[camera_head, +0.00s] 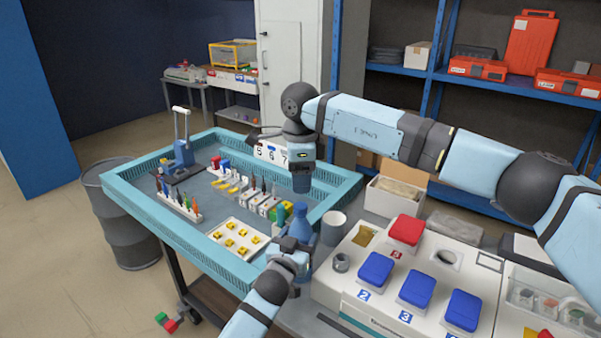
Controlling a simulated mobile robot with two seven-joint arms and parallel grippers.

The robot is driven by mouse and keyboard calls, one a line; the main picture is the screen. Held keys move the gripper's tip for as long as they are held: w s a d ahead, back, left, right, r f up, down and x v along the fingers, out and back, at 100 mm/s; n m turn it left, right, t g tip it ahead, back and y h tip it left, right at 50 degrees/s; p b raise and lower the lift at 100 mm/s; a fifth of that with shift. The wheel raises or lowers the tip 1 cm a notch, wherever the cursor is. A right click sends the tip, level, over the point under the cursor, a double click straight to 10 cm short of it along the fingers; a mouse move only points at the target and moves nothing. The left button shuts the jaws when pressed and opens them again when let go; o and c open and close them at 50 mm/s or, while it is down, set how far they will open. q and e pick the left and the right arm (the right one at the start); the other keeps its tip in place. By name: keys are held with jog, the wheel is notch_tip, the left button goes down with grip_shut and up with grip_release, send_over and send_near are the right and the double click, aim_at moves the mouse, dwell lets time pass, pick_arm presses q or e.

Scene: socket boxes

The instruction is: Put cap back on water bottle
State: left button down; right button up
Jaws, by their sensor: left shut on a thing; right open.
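A blue water bottle (300,224) stands upright near the right front corner of the blue tray, its narrow neck pointing up. My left gripper (293,246) is shut on the bottle's lower part from the near side and hides some of it. My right gripper (301,185) points down a short way above the bottle's neck, apart from it. It is open, but its fingers are dark and small, so the gap between them is hard to see. I cannot make out the cap.
The light-blue tray (197,252) holds small tools and parts. A white cup (333,230) stands close to the bottle's right. A white panel (396,262) with red and blue socket boxes fills the right front. An open carton (393,196) stands behind it.

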aim_at(301, 205)
jog(key=n, duration=0.7)
jog(key=shift+r, duration=0.2)
jog(key=n, duration=0.3)
jog(key=shift+r+n, duration=0.1)
jog(key=shift+n, duration=0.2)
jog(key=n, duration=0.4)
jog(key=shift+r, duration=0.1)
jog(key=shift+f, duration=4)
